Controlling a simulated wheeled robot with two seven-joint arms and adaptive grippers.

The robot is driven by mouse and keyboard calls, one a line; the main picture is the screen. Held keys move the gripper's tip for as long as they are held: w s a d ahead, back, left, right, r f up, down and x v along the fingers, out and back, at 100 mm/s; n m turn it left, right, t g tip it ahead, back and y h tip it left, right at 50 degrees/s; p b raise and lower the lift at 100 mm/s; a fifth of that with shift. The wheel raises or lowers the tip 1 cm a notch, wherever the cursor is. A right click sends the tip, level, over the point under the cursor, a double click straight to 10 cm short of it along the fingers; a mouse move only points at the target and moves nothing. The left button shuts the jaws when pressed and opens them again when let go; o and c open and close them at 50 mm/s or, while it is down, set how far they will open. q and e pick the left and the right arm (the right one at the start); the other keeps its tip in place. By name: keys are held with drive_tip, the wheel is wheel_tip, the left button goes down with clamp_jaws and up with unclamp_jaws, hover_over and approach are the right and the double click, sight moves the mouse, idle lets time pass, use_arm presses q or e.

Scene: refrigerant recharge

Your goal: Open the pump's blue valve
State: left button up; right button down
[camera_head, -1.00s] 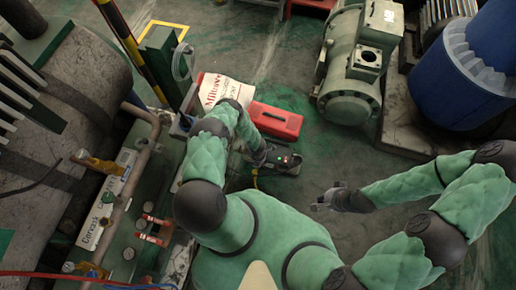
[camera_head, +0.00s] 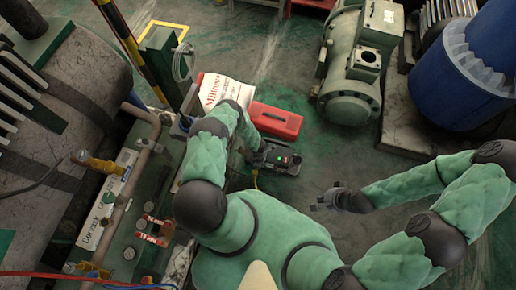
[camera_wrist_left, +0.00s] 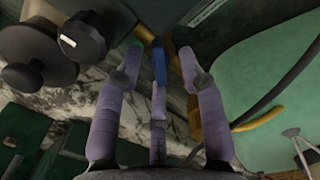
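The pump (camera_head: 284,163) is a small dark unit with red and green lights on the floor, beside the red case. My left arm reaches down to its left side, and the left gripper is mostly hidden there in the head view. In the left wrist view the blue valve (camera_wrist_left: 159,64) is a narrow blue piece at the top centre. My left gripper (camera_wrist_left: 162,58) is open, its purple-grey fingers spread on both sides of the blue piece; contact cannot be told. My right gripper (camera_head: 322,200) is open and empty over the floor, right of the pump.
A red case (camera_head: 275,121) and a white-and-red box (camera_head: 222,90) lie behind the pump. Dark round knobs (camera_wrist_left: 84,38) and yellow fittings (camera_wrist_left: 188,70) are close to the left fingers. A grey-green motor (camera_head: 350,70) stands at the back.

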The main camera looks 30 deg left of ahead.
use_arm(q)
wheel_tip(320, 180, up, 9)
drive_tip(key=p, duration=0.6)
drive_tip(key=shift+f+p, duration=0.1)
drive_tip(key=shift+p, duration=0.25)
idle(0.3)
